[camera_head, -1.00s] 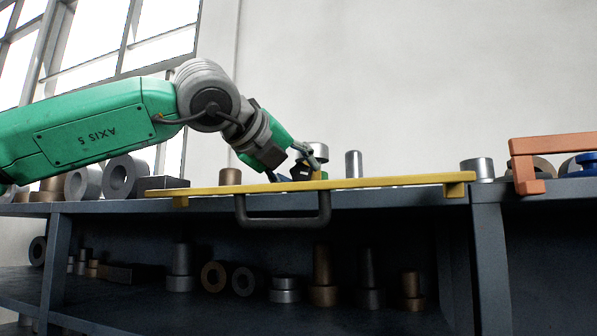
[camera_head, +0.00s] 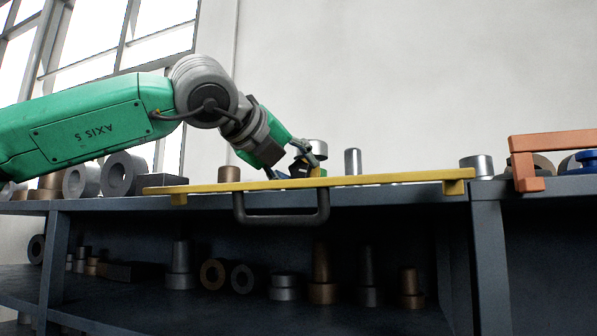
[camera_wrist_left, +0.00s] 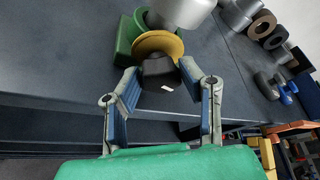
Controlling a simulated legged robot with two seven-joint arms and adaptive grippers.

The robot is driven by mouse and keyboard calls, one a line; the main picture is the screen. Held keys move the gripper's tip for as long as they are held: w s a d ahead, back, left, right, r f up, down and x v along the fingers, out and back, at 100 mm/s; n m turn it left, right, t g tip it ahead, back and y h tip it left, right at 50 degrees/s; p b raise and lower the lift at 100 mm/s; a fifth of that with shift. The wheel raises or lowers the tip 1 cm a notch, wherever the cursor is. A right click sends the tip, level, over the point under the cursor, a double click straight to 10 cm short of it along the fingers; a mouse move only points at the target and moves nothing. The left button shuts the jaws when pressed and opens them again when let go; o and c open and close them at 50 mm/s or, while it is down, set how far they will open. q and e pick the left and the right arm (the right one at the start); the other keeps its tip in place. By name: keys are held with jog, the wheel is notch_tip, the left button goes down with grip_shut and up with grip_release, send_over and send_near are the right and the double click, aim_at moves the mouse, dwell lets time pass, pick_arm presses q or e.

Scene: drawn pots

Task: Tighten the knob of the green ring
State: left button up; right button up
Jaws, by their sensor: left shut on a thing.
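The green ring (camera_wrist_left: 140,20) shows in the left wrist view at the top, partly hidden behind a yellow disc (camera_wrist_left: 165,41) and a silver cylinder. A dark knob (camera_wrist_left: 158,70) with a small white mark below it sits in front of the yellow disc. My left gripper (camera_wrist_left: 159,80) has its two blue-padded fingers on either side of this knob and is shut on it. In the head view my left gripper (camera_head: 305,158) reaches down behind the yellow bar, and the ring there is mostly hidden. My right gripper is in neither view.
A yellow bar with a dark handle (camera_head: 282,220) runs along the bench (camera_head: 400,197) front. A silver pin (camera_head: 352,161), a silver cylinder (camera_head: 476,165) and an orange bracket (camera_head: 527,165) stand to the right. Several metal rings and cylinders lie left and on the lower shelf.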

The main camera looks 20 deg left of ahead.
pick_arm(q)
jog(key=shift+s+a+r, duration=0.1)
jog(key=shift+a+r, duration=0.05)
jog(key=shift+r, duration=0.3)
jog(key=o, duration=0.8)
jog(key=shift+o, duration=0.2)
jog(key=shift+f, duration=0.25)
jog(key=v, duration=1.1)
jog(key=shift+s+a, duration=0.25)
jog(key=shift+a, duration=0.05)
jog(key=shift+s, duration=0.25)
